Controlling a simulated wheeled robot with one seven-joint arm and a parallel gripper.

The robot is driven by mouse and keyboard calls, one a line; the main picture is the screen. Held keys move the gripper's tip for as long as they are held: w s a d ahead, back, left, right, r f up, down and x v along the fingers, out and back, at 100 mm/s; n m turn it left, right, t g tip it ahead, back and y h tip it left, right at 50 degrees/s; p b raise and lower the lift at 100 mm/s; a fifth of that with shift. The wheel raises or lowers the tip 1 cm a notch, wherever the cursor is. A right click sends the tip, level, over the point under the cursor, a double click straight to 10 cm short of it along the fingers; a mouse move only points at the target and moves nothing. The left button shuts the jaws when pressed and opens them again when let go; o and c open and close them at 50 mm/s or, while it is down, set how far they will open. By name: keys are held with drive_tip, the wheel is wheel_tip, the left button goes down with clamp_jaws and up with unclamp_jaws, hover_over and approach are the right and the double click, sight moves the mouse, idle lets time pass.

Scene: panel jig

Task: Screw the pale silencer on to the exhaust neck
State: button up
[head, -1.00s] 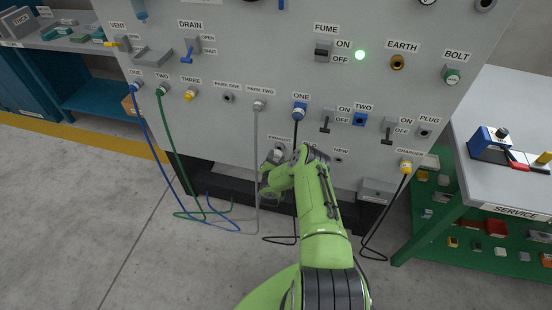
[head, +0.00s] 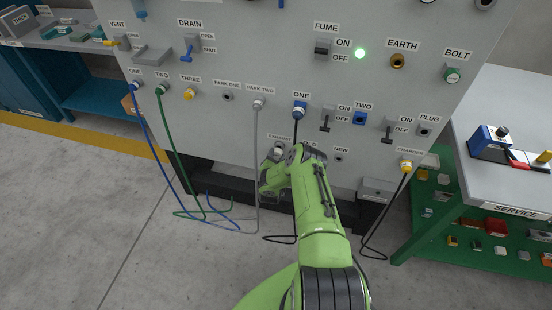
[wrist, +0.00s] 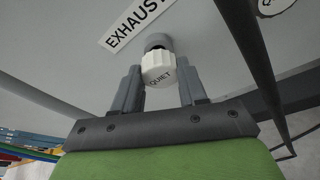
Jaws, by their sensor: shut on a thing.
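The pale silencer (wrist: 157,71), a white ribbed cap marked QUIET, sits between the two grey fingers of my gripper (wrist: 160,77) in the wrist view. My gripper is shut on it. The grey exhaust neck (wrist: 158,42) shows right behind the silencer, beside the EXHAUST label (wrist: 135,20). The silencer covers the front of the neck and appears to meet it; I cannot tell whether the threads are engaged. In the head view the silencer (head: 278,151) is a small pale spot under the EXHAUST label, and my arm hides most of the gripper.
A black cable (head: 296,190) hangs from socket ONE close to my arm; a dark cable also crosses the wrist view's right side (wrist: 259,75). A grey cable (head: 258,170) hangs to the left. The service bench (head: 510,190) stands at the right.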

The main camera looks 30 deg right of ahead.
drive_tip(key=shift+w+d+b, duration=0.55)
drive_tip(key=shift+d+b, duration=0.1)
drive_tip(key=shift+b, duration=0.1)
drive_tip(key=o, duration=1.3)
drive_tip(key=shift+c, duration=0.2)
drive_tip(key=p+v, duration=1.1)
drive_tip(key=v, duration=0.4)
drive_tip(key=shift+s+a, duration=0.25)
drive_tip(key=shift+s, duration=0.05)
